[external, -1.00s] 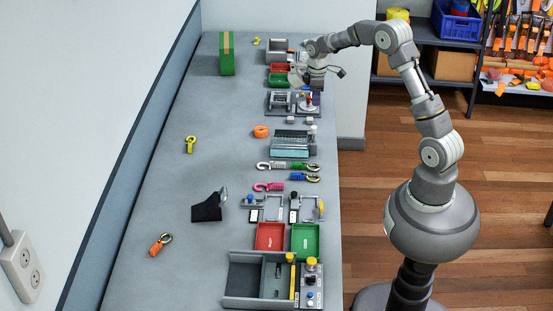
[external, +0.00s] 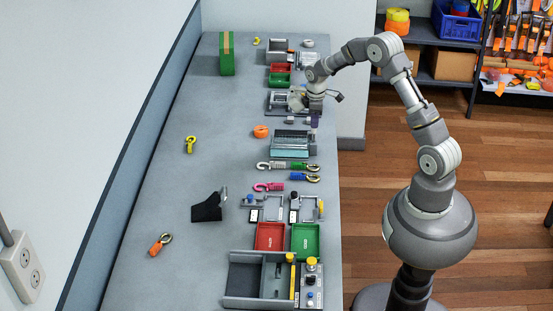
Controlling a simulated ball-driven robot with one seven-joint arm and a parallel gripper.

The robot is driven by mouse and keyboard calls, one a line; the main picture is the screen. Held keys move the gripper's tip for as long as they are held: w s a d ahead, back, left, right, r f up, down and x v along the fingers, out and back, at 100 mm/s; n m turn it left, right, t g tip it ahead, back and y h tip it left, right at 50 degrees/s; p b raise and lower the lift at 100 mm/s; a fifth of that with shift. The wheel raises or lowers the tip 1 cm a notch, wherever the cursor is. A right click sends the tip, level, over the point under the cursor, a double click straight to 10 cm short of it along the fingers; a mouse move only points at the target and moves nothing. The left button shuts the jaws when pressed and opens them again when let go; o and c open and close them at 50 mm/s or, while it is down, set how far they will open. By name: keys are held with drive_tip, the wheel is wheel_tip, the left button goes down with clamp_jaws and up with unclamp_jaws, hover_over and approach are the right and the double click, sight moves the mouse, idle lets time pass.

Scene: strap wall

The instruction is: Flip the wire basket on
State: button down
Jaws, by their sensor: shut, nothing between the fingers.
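The thing that looks most like a wire basket is a grey gridded rack (external: 291,136) with a teal front, on the bench right of the orange ring. Which part of it is a switch is too small to tell. My gripper (external: 314,119) points down, just behind the rack's right end and over the front of a grey fixture (external: 281,100). It is shut and holds nothing visible. My wrist hides part of that fixture. Whether the fingertips touch anything I cannot tell.
An orange ring (external: 261,131) lies left of the rack. Several coloured hooks, such as a green one (external: 300,166), lie in front of it. Red (external: 270,237) and green (external: 304,240) trays stand nearer. The bench's left half is mostly clear around a black wedge-shaped piece (external: 207,208).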

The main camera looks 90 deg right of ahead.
sight(314, 133)
wheel_tip(314, 133, down, 4)
drive_tip(key=shift+f+b, duration=0.25)
drive_tip(key=shift+b, duration=0.5)
drive_tip(key=shift+s+a, duration=0.15)
wheel_tip(314, 133, up, 14)
drive_tip(key=p, duration=0.5)
drive_tip(key=shift+r+p, duration=0.25)
drive_tip(key=shift+p, duration=0.15)
drive_tip(key=shift+w, duration=0.2)
